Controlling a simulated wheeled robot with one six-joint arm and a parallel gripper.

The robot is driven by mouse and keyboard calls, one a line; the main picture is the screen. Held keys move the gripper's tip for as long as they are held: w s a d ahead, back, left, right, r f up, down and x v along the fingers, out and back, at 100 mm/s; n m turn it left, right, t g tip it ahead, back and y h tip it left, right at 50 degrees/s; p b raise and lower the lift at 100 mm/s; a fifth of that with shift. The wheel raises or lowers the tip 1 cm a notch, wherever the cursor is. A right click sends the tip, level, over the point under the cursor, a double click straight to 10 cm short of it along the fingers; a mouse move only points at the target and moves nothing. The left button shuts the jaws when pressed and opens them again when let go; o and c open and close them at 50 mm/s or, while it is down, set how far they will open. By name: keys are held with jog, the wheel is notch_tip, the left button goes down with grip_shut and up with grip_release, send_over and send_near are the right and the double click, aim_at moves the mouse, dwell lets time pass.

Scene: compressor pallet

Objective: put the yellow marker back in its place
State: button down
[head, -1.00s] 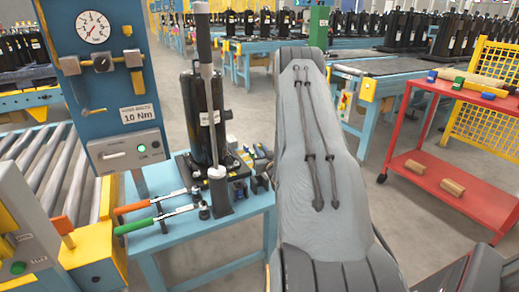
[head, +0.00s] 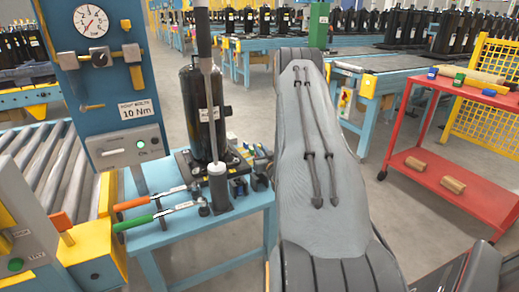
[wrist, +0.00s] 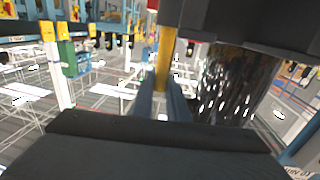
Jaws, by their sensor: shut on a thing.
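In the wrist view, a slim yellow bar (wrist: 165,55), which looks like the yellow marker, stands between the two blue-grey fingers of my gripper (wrist: 163,92). The fingers are shut on it. Its far end runs up behind or against a dark shape at the top, so its full length is hidden. In the head view my grey arm fills the middle, and neither my gripper nor the held marker can be made out. The marker's place cannot be told from these frames.
A black compressor (head: 195,110) stands on the blue workbench (head: 190,238) left of my arm, with orange-handled (head: 140,201) and green-handled (head: 145,219) tools. A red cart (head: 440,195) with blocks is at right. A gauge panel (head: 95,60) and roller conveyor (head: 50,165) are at left.

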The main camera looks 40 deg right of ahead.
jog(key=shift+f, duration=0.2)
jog(key=c, duration=1.7)
grip_release()
jog(key=shift+o, duration=0.2)
jog(key=shift+v, duration=3.9)
